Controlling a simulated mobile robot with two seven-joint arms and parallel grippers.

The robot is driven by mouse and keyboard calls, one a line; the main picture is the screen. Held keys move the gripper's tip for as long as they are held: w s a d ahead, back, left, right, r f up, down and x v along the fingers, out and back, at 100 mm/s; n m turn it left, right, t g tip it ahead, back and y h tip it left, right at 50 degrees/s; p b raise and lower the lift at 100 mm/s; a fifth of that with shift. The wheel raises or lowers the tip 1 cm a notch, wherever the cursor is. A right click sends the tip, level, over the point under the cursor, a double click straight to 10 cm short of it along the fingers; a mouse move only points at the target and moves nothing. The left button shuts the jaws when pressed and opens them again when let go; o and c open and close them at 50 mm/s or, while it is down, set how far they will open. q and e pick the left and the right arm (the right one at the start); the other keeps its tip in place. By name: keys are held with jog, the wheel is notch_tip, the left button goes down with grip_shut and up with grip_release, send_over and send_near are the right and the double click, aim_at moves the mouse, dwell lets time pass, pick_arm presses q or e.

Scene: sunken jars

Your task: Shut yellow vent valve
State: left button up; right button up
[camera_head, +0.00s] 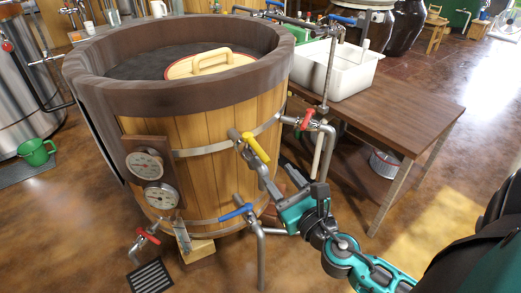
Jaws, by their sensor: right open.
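The vent valve has a yellow lever handle (257,147) and sits on a grey metal pipe at the front of the wooden vat (218,122). The handle slants from upper left to lower right. My right gripper (279,190), teal and grey, is open just below and to the right of the yellow handle, in front of the vat. I cannot tell whether a fingertip touches the valve or its pipe. My left gripper is not in view.
Red-handled valves (306,119) (147,236) and a blue-handled valve (236,213) are close by. Two round gauges (160,196) are on the vat's front. A wooden table (397,112) with a white sink (340,70) stands right.

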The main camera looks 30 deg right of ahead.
aim_at(260, 153)
jog(key=w, duration=0.3)
jog(key=w+d+p, duration=0.1)
jog(key=w, duration=0.6)
jog(key=shift+w+d, duration=0.15)
jog(key=shift+w, duration=0.05)
jog(key=shift+c, duration=0.4)
grip_shut()
